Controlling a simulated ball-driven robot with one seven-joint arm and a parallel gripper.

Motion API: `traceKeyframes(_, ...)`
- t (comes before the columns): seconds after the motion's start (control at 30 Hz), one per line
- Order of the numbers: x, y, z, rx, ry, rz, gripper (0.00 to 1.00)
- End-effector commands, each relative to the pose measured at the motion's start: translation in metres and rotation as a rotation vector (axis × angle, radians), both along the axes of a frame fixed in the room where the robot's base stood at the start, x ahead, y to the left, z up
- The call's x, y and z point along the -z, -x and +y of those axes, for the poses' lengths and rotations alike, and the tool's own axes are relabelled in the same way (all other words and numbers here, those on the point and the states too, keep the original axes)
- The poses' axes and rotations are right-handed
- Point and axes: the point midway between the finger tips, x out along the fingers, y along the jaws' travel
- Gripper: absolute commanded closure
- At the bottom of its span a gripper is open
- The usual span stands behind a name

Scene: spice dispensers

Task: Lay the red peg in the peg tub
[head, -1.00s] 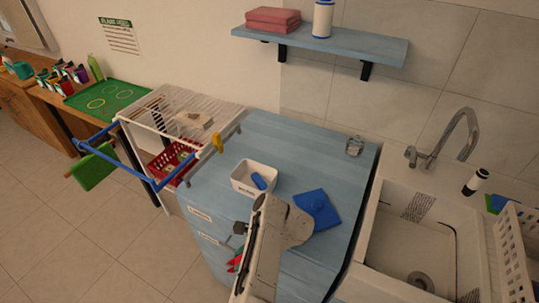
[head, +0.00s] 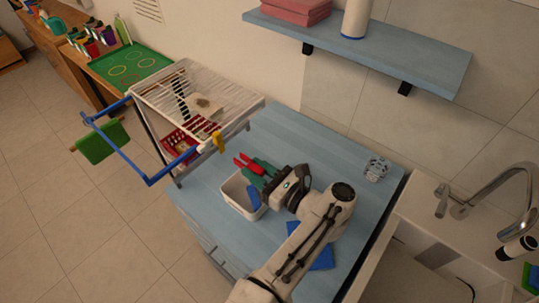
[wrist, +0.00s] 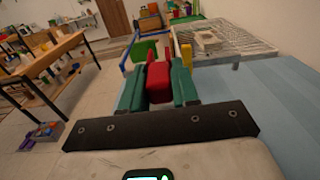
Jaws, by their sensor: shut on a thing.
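The red peg (head: 248,163) is held between the green fingers of my gripper (head: 262,172). It also shows in the wrist view (wrist: 158,82), squeezed between both fingers. The white peg tub (head: 233,202) stands on the blue worktop, with a blue peg (head: 254,196) leaning in it. My gripper is above the worktop beside the tub's far right edge in the head view, with the peg pointing up and left past the tub. The tub's right side is partly hidden by my gripper. I cannot tell the exact height of the peg above the tub.
A white wire rack (head: 190,88) with a red basket (head: 187,142) stands left of the worktop (head: 285,135). A yellow peg (head: 218,140) is at the rack's corner. A blue cloth (head: 322,259) lies partly under my arm. A clear glass (head: 376,169) stands at the right.

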Motion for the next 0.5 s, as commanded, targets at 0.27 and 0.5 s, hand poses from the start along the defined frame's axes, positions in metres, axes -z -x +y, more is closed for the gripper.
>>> traceKeyframes(0.27,0.008,0.0,0.0,0.003,-0.004,-0.004,0.87)
traceKeyframes(0.5,0.029,0.0,0.0,0.003,-0.003,-0.004,0.87)
